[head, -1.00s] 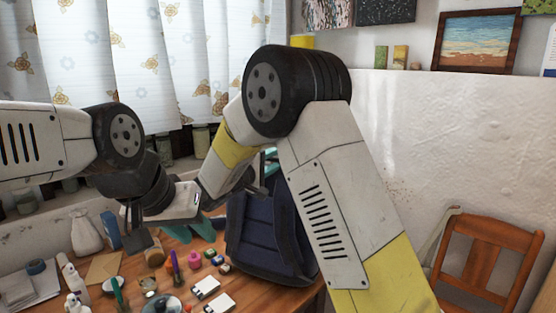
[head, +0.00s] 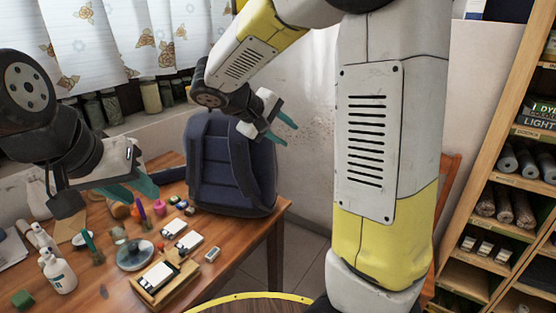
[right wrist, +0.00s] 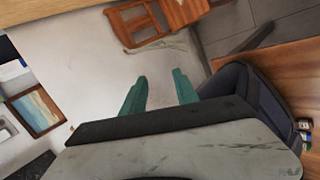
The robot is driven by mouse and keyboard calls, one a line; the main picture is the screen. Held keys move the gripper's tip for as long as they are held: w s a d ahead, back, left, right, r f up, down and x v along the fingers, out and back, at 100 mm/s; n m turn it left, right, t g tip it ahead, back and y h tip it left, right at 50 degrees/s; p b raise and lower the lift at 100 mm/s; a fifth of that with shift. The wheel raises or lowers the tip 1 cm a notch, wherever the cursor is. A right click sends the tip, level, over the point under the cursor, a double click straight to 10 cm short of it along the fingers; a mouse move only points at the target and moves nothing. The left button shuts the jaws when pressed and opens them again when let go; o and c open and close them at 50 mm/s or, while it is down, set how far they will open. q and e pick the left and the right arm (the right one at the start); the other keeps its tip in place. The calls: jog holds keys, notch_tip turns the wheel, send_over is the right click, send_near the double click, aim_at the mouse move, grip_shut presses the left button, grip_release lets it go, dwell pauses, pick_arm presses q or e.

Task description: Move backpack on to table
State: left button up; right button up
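The dark blue backpack (head: 222,165) stands upright on the wooden table (head: 228,238), near its right end. Its straps face the camera. My right gripper (head: 284,126) is just right of the backpack's top, with its teal fingers apart and nothing between them. In the right wrist view, the right gripper (right wrist: 160,90) also shows open and empty, with part of the backpack (right wrist: 245,85) at the right. My left gripper (head: 143,192) is left of the backpack, above the small items, its teal fingers apart and empty.
Small bottles, paint pots and a wooden tray (head: 166,285) crowd the table's left and front. Jars (head: 150,96) line the sill behind. A shelf unit (head: 500,190) stands at the right. A wooden chair (right wrist: 150,20) shows in the right wrist view.

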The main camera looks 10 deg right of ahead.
jog(key=s+d+f+m+g+y, duration=0.15)
jog(key=s+y, duration=0.45)
jog(key=s, duration=0.7)
jog(key=s+a+r+m+t+y, duration=0.2)
jog(key=s+a+m+y, duration=0.1)
jog(key=s, duration=0.4)
jog(key=shift+a+r+t+y, duration=0.15)
jog(key=shift+a+t+y, duration=0.2)
jog(key=shift+a+y, duration=0.4)
jog(key=shift+d, duration=0.15)
